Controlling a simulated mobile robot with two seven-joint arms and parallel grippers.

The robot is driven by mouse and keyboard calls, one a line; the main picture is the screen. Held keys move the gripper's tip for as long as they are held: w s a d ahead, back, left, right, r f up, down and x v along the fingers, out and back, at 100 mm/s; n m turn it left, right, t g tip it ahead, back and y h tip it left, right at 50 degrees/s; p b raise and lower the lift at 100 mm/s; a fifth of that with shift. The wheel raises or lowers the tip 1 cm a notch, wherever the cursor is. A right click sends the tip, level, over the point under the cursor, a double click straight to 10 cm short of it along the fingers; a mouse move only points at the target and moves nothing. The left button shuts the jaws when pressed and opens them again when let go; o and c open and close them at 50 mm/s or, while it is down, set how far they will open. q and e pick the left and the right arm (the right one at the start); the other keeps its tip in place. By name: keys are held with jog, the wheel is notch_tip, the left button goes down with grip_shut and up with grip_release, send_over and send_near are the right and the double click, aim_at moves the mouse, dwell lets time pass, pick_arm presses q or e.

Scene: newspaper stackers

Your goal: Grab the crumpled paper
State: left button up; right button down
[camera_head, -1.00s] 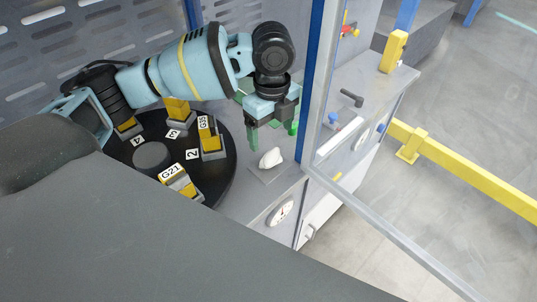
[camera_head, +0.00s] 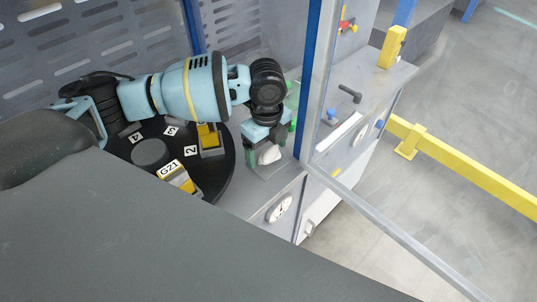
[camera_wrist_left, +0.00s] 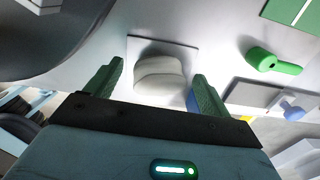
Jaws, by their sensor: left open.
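The crumpled paper (camera_head: 268,154) is a small white lump on a grey square patch of the counter, right of the black turntable. It also shows in the left wrist view (camera_wrist_left: 159,78), lying between and just beyond the fingertips. My left gripper (camera_head: 265,162) is over the paper, pointing down, with its green fingers apart on either side of it. In the left wrist view my left gripper (camera_wrist_left: 155,85) is open and holds nothing. The gripper hides part of the paper in the head view. My right gripper is not in view.
The black turntable (camera_head: 215,182) with yellow blocks and number labels stands to the left. A blue post and clear panel frame (camera_head: 311,85) rise close to the right of my gripper. A green handle (camera_wrist_left: 272,62) lies to the right in the left wrist view.

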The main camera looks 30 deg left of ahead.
aim_at(266, 150)
pick_arm(q)
jog(key=c, duration=1.1)
jog(key=shift+o, duration=0.2)
jog(key=shift+r, duration=0.15)
